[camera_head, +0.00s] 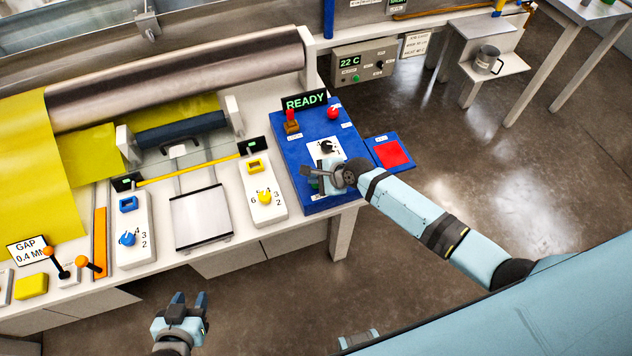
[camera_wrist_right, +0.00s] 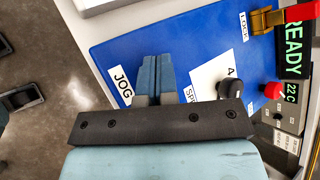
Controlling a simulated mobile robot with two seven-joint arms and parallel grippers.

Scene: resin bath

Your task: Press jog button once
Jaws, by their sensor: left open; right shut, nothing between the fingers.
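The blue control panel (camera_head: 288,152) sits at the right end of the bench and carries a black dial (camera_head: 327,147). In the right wrist view the JOG label (camera_wrist_right: 122,84) shows on the panel (camera_wrist_right: 135,48). My right gripper (camera_head: 306,174) is over the panel's near part; its closed blue fingers (camera_wrist_right: 153,72) are beside the label in the wrist view, with nothing between them. The jog button itself is not clearly seen, and I cannot tell whether the fingers touch it. My left gripper (camera_head: 189,298) is open and empty in front of the bench.
A READY display (camera_head: 305,101), a red knob (camera_head: 333,112) and a red-handled brass lock (camera_head: 291,122) are at the panel's far side. A red pad (camera_head: 392,153) is to its right. White blocks with yellow (camera_head: 264,197) and blue (camera_head: 127,239) knobs are to the left.

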